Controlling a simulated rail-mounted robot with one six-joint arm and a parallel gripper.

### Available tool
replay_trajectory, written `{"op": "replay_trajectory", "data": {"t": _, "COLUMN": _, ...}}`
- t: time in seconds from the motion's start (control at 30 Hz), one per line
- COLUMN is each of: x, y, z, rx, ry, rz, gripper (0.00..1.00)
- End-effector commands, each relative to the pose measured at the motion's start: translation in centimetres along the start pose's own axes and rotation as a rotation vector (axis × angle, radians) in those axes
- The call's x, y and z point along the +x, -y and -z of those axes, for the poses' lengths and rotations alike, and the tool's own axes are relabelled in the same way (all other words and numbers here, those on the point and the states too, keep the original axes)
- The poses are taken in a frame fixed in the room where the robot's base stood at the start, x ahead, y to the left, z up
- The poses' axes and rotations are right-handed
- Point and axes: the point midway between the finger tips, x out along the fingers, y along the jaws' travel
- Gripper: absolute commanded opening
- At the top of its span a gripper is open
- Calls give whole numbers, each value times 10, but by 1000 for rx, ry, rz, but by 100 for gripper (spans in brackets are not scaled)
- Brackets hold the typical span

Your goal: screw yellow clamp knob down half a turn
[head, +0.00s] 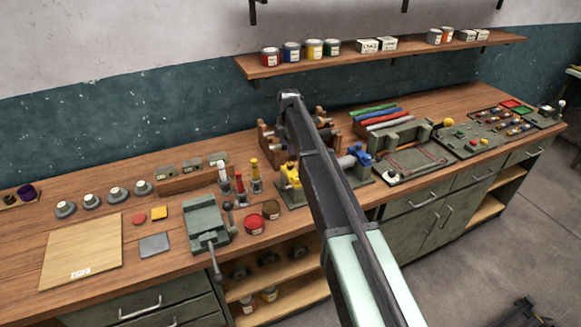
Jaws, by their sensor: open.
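A yellow clamp (292,188) stands on a dark base plate near the front edge of the workbench, just left of my arm. Its knob is too small to make out clearly, and my arm is close to its right side. My arm rises from the lower right across the middle of the view and bends at the top, above the back of the bench. My gripper cannot be seen; it seems hidden behind my own arm.
Wooden racks (268,140) stand behind. A tray fixture (412,160) and a button panel (490,130) lie to the right. A shelf (380,55) hangs above.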

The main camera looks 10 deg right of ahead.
Motion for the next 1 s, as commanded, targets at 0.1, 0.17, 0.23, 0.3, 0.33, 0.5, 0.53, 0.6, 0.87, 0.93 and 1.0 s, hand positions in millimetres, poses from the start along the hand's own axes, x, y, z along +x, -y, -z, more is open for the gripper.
{"op": "replay_trajectory", "data": {"t": 0.1, "x": 41, "y": 0, "z": 0, "rx": 1, "ry": 0, "rz": 0, "gripper": 54}}
{"op": "replay_trajectory", "data": {"t": 0.17, "x": 56, "y": 0, "z": 0, "rx": 1, "ry": 0, "rz": 0, "gripper": 54}}
{"op": "replay_trajectory", "data": {"t": 0.23, "x": 70, "y": 0, "z": 0, "rx": 1, "ry": 0, "rz": 0, "gripper": 54}}
{"op": "replay_trajectory", "data": {"t": 0.3, "x": 80, "y": 0, "z": 0, "rx": 2, "ry": 0, "rz": 0, "gripper": 54}}
{"op": "replay_trajectory", "data": {"t": 0.33, "x": 83, "y": 0, "z": 0, "rx": 2, "ry": 0, "rz": 0, "gripper": 54}}
{"op": "replay_trajectory", "data": {"t": 0.5, "x": 84, "y": 0, "z": 0, "rx": 2, "ry": 0, "rz": 0, "gripper": 54}}
{"op": "replay_trajectory", "data": {"t": 0.53, "x": 83, "y": 0, "z": 0, "rx": 2, "ry": 0, "rz": 0, "gripper": 54}}
{"op": "replay_trajectory", "data": {"t": 0.6, "x": 82, "y": 0, "z": 0, "rx": 2, "ry": 0, "rz": 0, "gripper": 54}}
{"op": "replay_trajectory", "data": {"t": 0.87, "x": 82, "y": 0, "z": 0, "rx": 2, "ry": 0, "rz": 0, "gripper": 22}}
{"op": "replay_trajectory", "data": {"t": 0.93, "x": 82, "y": 0, "z": 0, "rx": 2, "ry": 0, "rz": 0, "gripper": 12}}
{"op": "replay_trajectory", "data": {"t": 1.0, "x": 82, "y": 0, "z": 0, "rx": 2, "ry": 0, "rz": 0, "gripper": 5}}
